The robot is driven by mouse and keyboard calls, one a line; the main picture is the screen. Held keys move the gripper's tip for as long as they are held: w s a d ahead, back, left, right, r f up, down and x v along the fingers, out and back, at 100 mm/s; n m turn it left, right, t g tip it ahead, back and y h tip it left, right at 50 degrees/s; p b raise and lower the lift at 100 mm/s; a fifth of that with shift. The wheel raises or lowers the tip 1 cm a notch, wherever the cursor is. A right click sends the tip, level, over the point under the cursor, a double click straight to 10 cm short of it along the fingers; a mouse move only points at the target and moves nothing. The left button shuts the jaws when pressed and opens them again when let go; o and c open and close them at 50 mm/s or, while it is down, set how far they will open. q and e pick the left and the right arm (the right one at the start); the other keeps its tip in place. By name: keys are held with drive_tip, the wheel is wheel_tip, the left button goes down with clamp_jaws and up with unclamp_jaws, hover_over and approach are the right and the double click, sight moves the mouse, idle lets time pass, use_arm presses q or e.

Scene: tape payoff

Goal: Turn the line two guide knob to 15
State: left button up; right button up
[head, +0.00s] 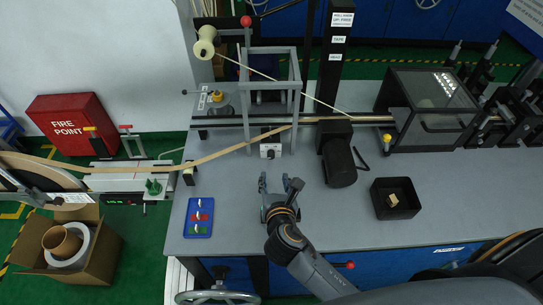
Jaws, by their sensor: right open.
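My right gripper (279,184) is open and empty over the grey bench, its two fingers spread and pointing toward the back. Just beyond it, a small white box with dark knobs (270,151) sits at the front foot of a grey frame, apart from the fingers. A yellow knob (216,96) sits on a grey unit left of the frame. Another small yellow knob (387,139) is at the front left of the dark-framed enclosure. I cannot tell which one is the line two guide knob, and no scale or number is readable. My left gripper is not in view.
The grey frame (297,88) carries the tape line (230,154). A black motor (341,163) stands to its right. A black bin (375,202) and a blue tray (188,219) lie on the bench (235,200). Bare bench surrounds the gripper.

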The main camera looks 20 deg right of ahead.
approach(271, 157)
drive_tip(key=x, duration=0.7)
drive_tip(key=shift+w+f, duration=0.1)
drive_tip(key=shift+w, duration=0.1)
drive_tip(key=shift+w+d+f, duration=0.1)
drive_tip(key=shift+w, duration=0.2)
drive_tip(key=shift+c, duration=0.5)
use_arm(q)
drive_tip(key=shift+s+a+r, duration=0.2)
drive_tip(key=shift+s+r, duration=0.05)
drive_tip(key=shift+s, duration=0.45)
use_arm(e)
clamp_jaws()
